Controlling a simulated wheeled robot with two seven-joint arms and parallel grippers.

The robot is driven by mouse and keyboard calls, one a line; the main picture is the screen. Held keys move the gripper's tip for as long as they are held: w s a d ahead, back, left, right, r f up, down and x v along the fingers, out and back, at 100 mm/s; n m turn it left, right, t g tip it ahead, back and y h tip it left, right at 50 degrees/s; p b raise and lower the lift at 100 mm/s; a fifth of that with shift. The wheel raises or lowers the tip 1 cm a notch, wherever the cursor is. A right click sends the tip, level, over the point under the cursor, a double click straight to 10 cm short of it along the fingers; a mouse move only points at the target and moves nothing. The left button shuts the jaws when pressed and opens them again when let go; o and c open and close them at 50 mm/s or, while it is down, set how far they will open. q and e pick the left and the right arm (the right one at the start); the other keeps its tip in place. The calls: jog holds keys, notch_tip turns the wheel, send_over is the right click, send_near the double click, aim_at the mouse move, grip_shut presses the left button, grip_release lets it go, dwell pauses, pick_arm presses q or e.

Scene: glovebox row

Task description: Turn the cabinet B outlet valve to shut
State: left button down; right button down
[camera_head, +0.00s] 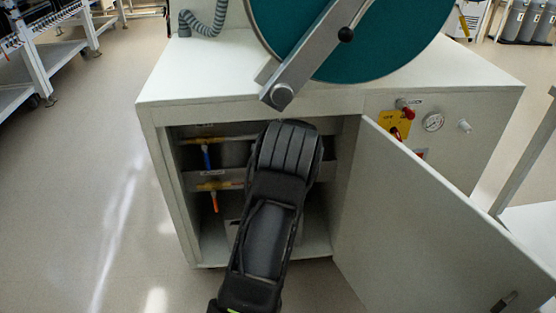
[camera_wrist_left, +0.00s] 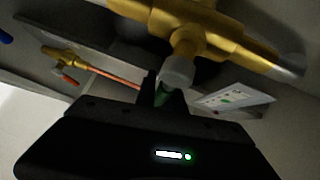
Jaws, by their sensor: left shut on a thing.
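My left arm (camera_head: 275,190) reaches into the open cabinet and hides its own fingertips in the head view. In the left wrist view my left gripper (camera_wrist_left: 164,96) is shut on a green valve handle (camera_wrist_left: 163,97), mostly hidden by the fingers. The handle hangs below a grey collar on a brass valve body (camera_wrist_left: 190,38). The handle's exact angle is hard to tell. My right gripper is not in view.
The cabinet door (camera_head: 440,220) stands open to the right. A printed card (camera_wrist_left: 235,98) is beside the gripped valve. A round teal glovebox door (camera_head: 390,45) is above.

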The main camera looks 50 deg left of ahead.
pick_arm(q)
jog(key=c, duration=1.4)
grip_release()
jog(key=shift+s+f, duration=0.1)
jog(key=shift+c, duration=0.2)
jog(key=s+d+r, duration=0.1)
jog(key=s+d, duration=0.2)
jog(key=d, duration=0.4)
jog(key=s+d+r, duration=0.2)
jog(key=s+d, duration=0.1)
jog(key=d, duration=0.4)
jog(key=shift+d+r, duration=0.15)
jog(key=shift+r, duration=0.1)
